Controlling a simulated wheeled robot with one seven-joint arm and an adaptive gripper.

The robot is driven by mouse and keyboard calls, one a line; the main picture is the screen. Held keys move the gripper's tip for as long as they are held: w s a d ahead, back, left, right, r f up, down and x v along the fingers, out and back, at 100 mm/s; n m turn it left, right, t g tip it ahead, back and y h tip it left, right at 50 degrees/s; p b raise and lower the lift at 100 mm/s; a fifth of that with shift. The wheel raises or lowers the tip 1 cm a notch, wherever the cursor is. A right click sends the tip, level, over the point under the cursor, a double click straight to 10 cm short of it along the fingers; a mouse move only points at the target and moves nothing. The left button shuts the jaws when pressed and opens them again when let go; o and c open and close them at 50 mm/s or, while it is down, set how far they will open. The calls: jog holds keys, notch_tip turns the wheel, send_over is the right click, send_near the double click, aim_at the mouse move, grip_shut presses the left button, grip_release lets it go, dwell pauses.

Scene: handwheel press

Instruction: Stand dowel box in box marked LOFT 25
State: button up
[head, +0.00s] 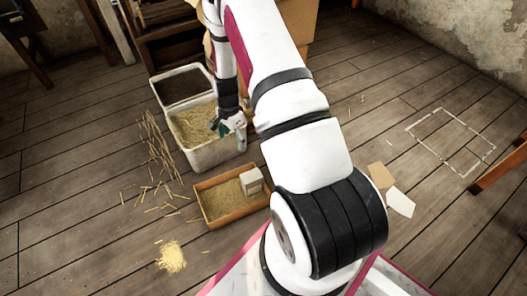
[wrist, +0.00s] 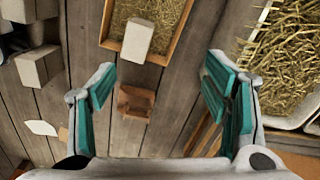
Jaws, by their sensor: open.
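My gripper (head: 229,126) hangs over the straw-filled white bin in the head view. In the wrist view its teal fingers (wrist: 160,85) are wide apart with nothing between them. A pale box (head: 250,181) stands on straw at the right end of a shallow wooden tray (head: 208,215). In the wrist view this pale box (wrist: 137,40) shows above the fingers, at the near edge of the tray (wrist: 106,20). A small brown box-like thing (wrist: 135,103) lies on the floor between the fingers' lines. No LOFT 25 mark or dowel label is readable, so I cannot tell which box is which.
The white straw bin (head: 207,158) stands beside another white-rimmed bin (head: 181,72) with a dark inside. Loose straw (head: 155,150) litters the floor. A brown card (head: 380,175) and white sheet (head: 400,202) lie right of my arm. A chalk-like outline (head: 450,140) marks clear floor.

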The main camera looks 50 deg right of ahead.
jog(key=s+a+r+n, duration=0.2)
jog(key=a+r+n, duration=0.15)
jog(key=r, duration=0.65)
jog(key=s+a+r+n, duration=0.2)
jog(key=a+r, duration=0.3)
jog(key=r, duration=0.5)
jog(key=s+a+r+n, duration=0.3)
jog(key=a+r, duration=0.1)
jog(key=r, duration=0.6)
jog(key=s+a+r+n, duration=0.4)
jog(key=s+a+r, duration=0.1)
jog(key=s+r, duration=0.5)
jog(key=s+a+n, duration=0.1)
jog(key=s+n, duration=0.1)
jog(key=s, duration=0.6)
jog(key=s+a+r+n, duration=0.1)
jog(key=s+a+n, duration=0.1)
jog(key=s, duration=0.7)
jog(key=shift+n, duration=0.75)
notch_tip(320, 180, up, 36)
jog(key=t+p, duration=0.4)
jog(key=p, duration=3)
jog(key=shift+d, duration=0.15)
